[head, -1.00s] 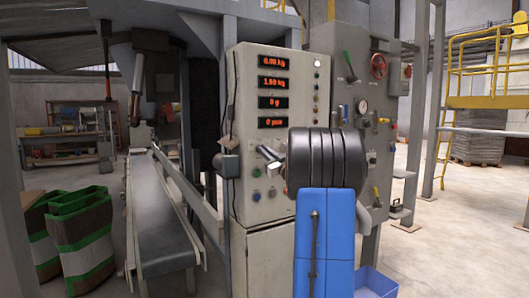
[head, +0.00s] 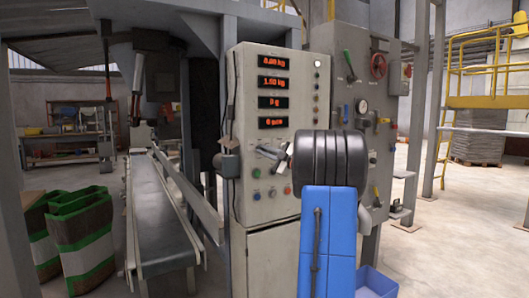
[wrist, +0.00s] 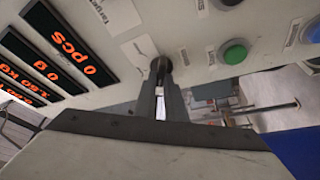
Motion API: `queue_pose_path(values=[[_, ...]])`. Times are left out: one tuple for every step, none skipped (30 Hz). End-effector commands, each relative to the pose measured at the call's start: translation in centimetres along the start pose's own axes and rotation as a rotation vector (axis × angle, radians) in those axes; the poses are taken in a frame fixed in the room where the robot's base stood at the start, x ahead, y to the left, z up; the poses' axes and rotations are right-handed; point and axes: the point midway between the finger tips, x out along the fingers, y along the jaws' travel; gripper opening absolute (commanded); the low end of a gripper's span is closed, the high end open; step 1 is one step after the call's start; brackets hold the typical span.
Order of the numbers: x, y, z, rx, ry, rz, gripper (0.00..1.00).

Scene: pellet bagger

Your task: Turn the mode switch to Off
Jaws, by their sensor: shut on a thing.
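The mode switch is a small dark knob on the pale front panel of the control cabinet (head: 240,110), below the red displays. In the wrist view the mode switch (wrist: 146,46) sits at the tips of my gripper (wrist: 160,68), whose two fingers are closed together on it. In the head view my gripper (head: 283,156) reaches the panel from the right, and my dark wrist covers part of the cabinet. The fingers hide most of the knob, and its pointing direction and label cannot be read.
A green button (wrist: 235,52) and a blue button (wrist: 312,32) sit beside the switch on the panel. A grey box (head: 228,165) juts from the cabinet's left edge. A conveyor (head: 165,220) runs at left, with green-striped bags (head: 82,235) beside it.

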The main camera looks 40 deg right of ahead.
Motion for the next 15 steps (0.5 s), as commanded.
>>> queue_pose_path(values=[[-0.02,-0.11,0.03,-0.01,0.0,-0.007,0.0],[-0.02,-0.11,0.03,-0.016,0.0,-0.009,0.0],[-0.02,-0.11,0.03,-0.022,0.0,-0.011,0.0],[-0.02,-0.11,0.03,-0.026,0.0,-0.013,0.0],[-0.01,-0.11,0.03,-0.03,0.0,-0.015,0.0],[-0.01,-0.12,0.02,-0.033,0.0,-0.016,0.0],[-0.01,-0.12,0.02,-0.036,0.0,-0.017,0.0],[-0.01,-0.13,0.02,-0.037,0.0,-0.018,0.0],[-0.01,-0.13,0.02,-0.039,0.0,-0.018,0.0],[-0.01,-0.14,0.02,-0.039,0.0,-0.019,0.0],[-0.01,-0.14,0.03,-0.039,0.0,-0.019,0.0],[-0.01,-0.14,0.03,-0.039,0.0,-0.019,0.0],[-0.01,-0.14,0.03,-0.039,0.0,-0.019,0.0],[-0.01,-0.14,0.02,-0.039,0.0,-0.019,0.0],[-0.01,-0.14,0.03,-0.039,0.0,-0.019,0.0]])
